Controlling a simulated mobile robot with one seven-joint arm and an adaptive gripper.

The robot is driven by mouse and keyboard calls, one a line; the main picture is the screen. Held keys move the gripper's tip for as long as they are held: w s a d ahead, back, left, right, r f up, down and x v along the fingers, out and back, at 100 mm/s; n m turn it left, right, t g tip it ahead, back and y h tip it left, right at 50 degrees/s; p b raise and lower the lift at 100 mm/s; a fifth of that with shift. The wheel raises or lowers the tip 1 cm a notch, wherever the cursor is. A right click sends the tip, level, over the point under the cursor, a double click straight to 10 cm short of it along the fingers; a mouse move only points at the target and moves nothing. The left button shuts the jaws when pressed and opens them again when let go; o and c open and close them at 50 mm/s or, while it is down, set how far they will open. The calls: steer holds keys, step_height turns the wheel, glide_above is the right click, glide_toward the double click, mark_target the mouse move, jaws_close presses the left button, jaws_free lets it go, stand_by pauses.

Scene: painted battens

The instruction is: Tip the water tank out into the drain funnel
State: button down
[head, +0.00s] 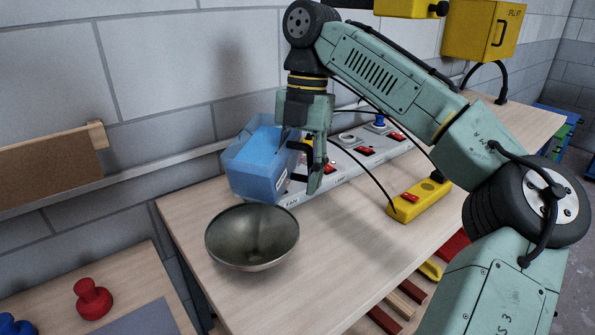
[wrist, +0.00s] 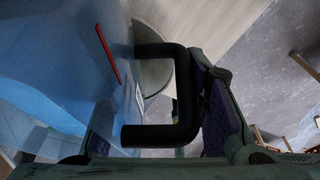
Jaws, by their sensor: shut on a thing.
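The water tank (head: 254,163) is a translucent blue box with a black side handle (wrist: 178,92). In the head view it is held above the table, behind the funnel, and looks tilted a little. My gripper (head: 316,165) is shut on the handle at the tank's right side; the wrist view shows the handle between the finger pads. The drain funnel (head: 252,237) is a wide metal bowl shape at the table's front left, in front of and below the tank. Part of its rim (wrist: 153,80) shows behind the handle in the wrist view. The funnel's outlet is hidden.
A grey panel with red switches (head: 366,150) runs along the back of the wooden table (head: 340,250). A yellow switch box (head: 418,200) with a cable stands to the right. A red knob-shaped piece (head: 93,298) is on a lower surface at left. The table right of the funnel is clear.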

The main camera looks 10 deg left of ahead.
steer(key=t, duration=0.4)
steer(key=w+r+t+h, duration=0.1)
steer(key=t, duration=0.1)
steer(key=shift+w+d, duration=0.1)
steer(key=shift+d, duration=0.05)
steer(key=shift+r+t+b, duration=0.1)
steer(key=shift+t+b, duration=0.4)
steer(key=shift+t, duration=0.5)
steer(key=shift+t+b, duration=0.3)
steer(key=shift+b, duration=0.25)
steer(key=t+b, duration=0.1)
steer(key=b, duration=0.3)
steer(key=shift+s+r+t+h, duration=0.2)
steer(key=shift+t+h, duration=0.1)
steer(key=shift+t, duration=0.1)
steer(key=shift+s+a+r+t+h+b, duration=0.2)
steer(key=shift+s+t+b, duration=0.45)
steer(key=shift+t+b, duration=0.9)
steer(key=shift+s+a+r+t+h+b, duration=0.1)
steer(key=shift+s+r+t+h+b, duration=0.35)
steer(key=shift+t+b, duration=1.15)
steer(key=shift+s+a+r+t+h+b, duration=0.1)
steer(key=shift+s+t+b, duration=0.7)
steer(key=shift+t+b, duration=0.75)
